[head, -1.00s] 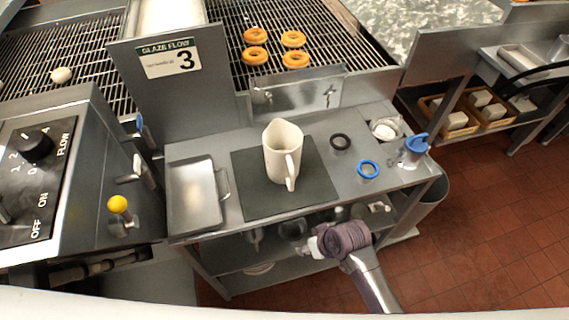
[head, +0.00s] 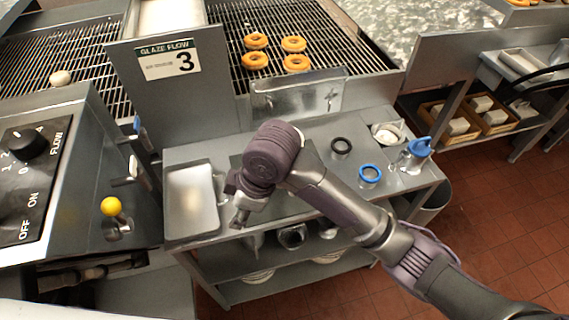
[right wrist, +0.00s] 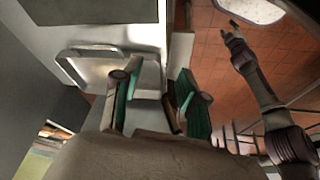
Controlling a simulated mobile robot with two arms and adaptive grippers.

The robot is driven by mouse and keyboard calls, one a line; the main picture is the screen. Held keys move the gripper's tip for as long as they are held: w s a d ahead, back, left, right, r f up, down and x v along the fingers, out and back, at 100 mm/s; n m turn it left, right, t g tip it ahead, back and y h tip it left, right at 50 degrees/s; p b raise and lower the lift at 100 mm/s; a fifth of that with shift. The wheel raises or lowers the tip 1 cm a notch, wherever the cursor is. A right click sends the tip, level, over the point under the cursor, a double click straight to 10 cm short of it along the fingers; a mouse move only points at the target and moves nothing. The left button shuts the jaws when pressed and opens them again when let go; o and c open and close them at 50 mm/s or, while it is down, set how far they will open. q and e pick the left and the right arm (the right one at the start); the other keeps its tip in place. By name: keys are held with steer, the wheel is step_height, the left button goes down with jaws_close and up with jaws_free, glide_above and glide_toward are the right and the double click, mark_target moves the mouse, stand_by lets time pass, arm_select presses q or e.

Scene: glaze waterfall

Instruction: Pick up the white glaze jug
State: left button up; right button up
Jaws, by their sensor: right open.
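The white glaze jug does not show in the head view now; my right arm covers the place where it stood on the dark mat. I cannot make it out with certainty in the right wrist view. My right gripper (head: 240,208) is over the front of the steel table, just right of the metal tray (head: 191,202). In the right wrist view the gripper (right wrist: 157,98) is open, with green pads apart and nothing clear between them. My left gripper is not in the head view.
A black ring (head: 341,146), a blue ring (head: 369,174) and a blue-topped container (head: 417,152) stand on the table's right side. A panel with a yellow-knobbed lever (head: 112,206) is at left. A rack with several doughnuts (head: 255,60) lies behind.

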steer(key=w+d+r+n+t+h, duration=0.2)
steer(key=w+d+r+n+h, duration=0.4)
steer(key=r+h, duration=0.2)
steer(key=x, duration=1.3)
steer(key=shift+w+d, duration=0.2)
jaws_close()
